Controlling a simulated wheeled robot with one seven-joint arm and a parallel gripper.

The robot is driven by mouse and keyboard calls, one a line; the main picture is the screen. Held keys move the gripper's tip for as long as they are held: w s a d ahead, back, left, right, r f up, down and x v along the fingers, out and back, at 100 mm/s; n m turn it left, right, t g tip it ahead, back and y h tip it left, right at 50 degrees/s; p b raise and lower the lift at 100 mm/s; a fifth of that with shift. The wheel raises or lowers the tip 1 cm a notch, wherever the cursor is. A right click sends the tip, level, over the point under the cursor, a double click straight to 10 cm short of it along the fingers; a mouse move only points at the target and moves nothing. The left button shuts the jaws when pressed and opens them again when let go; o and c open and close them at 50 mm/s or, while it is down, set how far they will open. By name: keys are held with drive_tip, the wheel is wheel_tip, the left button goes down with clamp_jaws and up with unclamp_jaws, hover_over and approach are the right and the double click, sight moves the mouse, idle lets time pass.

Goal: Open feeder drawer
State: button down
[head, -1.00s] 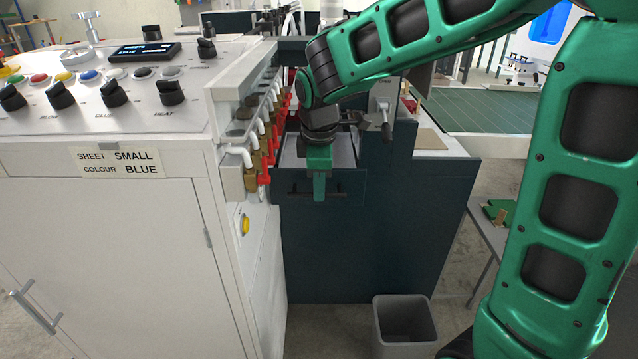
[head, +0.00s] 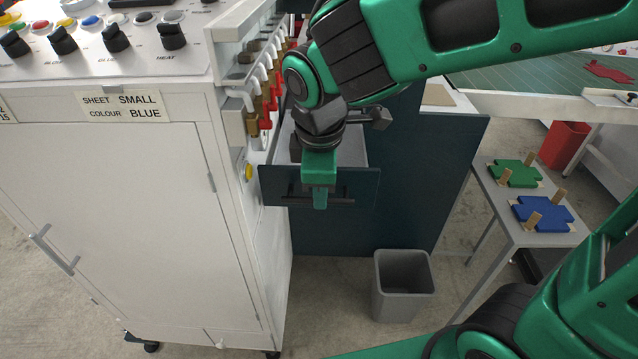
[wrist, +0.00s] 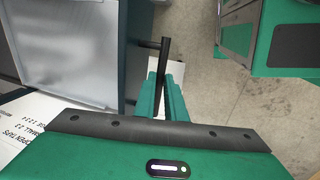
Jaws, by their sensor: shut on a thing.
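The feeder drawer (head: 356,185) is a dark teal box with a black bar handle (head: 342,199) across its front. It stands partly pulled out of the dark teal machine body, and its pale inside shows. In the wrist view the handle (wrist: 164,62) runs between the fingers of my gripper (wrist: 166,90). My gripper (head: 319,200) is shut on the handle from above in the head view, and its fingers hide the handle's middle. The drawer's pale interior (wrist: 65,45) fills the upper left of the wrist view.
A white cabinet (head: 130,200) labelled SMALL and BLUE stands close at the left, with red-handled valves (head: 270,97) beside the drawer. A grey bin (head: 402,285) stands on the floor right of the drawer. A small table (head: 520,232) holds green and blue pieces.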

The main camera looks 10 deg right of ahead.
drive_tip(key=shift+d, duration=0.15)
drive_tip(key=c, duration=1.8)
unclamp_jaws()
drive_tip(key=v, duration=1)
drive_tip(key=shift+r, duration=0.4)
drive_tip(key=d+f+m+g, duration=0.1)
drive_tip(key=d+f+m, duration=0.3)
drive_tip(key=d+m, duration=0.9)
drive_tip(key=s+d+f+m, duration=0.2)
drive_tip(key=s+d+m, duration=0.1)
drive_tip(key=d, duration=0.3)
drive_tip(key=s+d+f+m+g, duration=0.1)
drive_tip(key=s+d+f+m, duration=0.2)
drive_tip(key=s+d, duration=0.2)
drive_tip(key=s+d+f+m, duration=0.2)
drive_tip(key=s+d, duration=0.3)
drive_tip(key=d, duration=0.2)
drive_tip(key=shift+d+f+m+g+y, duration=0.3)
drive_tip(key=shift+m+y, duration=0.1)
